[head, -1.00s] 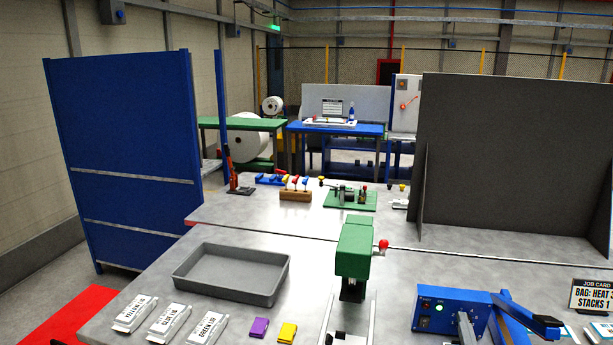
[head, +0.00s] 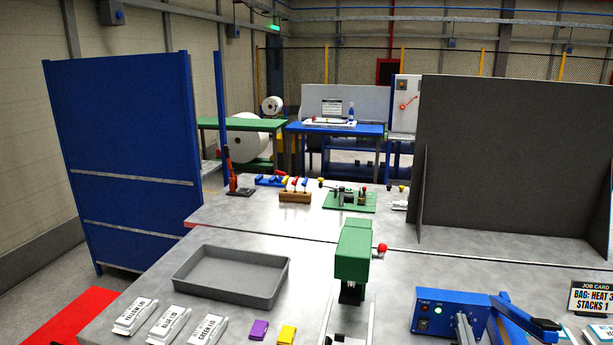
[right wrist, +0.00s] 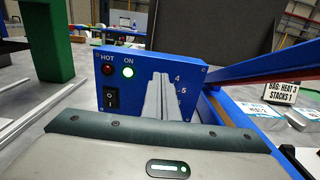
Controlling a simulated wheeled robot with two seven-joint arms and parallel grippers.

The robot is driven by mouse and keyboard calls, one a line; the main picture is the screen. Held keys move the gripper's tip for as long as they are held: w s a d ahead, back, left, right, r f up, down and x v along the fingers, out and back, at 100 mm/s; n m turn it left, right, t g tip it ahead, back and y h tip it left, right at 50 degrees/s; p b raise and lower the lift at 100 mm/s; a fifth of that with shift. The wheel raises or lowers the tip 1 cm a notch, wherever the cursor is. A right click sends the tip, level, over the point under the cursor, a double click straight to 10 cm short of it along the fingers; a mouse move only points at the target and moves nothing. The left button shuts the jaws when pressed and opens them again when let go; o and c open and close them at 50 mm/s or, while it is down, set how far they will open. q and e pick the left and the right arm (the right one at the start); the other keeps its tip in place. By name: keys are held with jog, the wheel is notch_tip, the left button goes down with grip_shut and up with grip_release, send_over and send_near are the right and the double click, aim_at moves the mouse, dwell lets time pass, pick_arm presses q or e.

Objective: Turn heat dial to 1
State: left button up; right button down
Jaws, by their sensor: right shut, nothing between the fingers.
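The blue heat sealer (head: 424,312) stands at the front right of the bench. It also fills the middle of the right wrist view (right wrist: 100,75), with an unlit red HOT lamp, a lit green ON lamp and a black switch. My right gripper (right wrist: 160,80) is shut and empty, its fingers pointing at the panel where the heat dial sits. The fingers hide the dial and its pointer; numbers 4 and 5 show to their right. I cannot tell whether the fingers touch the dial. In the head view, my right gripper (head: 463,322) is in front of the sealer. My left gripper is out of view.
The sealer's blue arm (head: 520,318) slants up on its right. A job card (head: 592,298) reading "BAG: HEAT 3, STACKS 1" stands beyond it. A green press (head: 353,250) with a red knob is to the left. A grey tray (head: 232,290) and several lid packs lie farther left.

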jog(key=p+v, duration=0.1)
jog(key=v, duration=0.3)
jog(key=shift+r, duration=0.1)
jog(key=shift+p+v, duration=0.4)
jog(key=shift+v, duration=0.5)
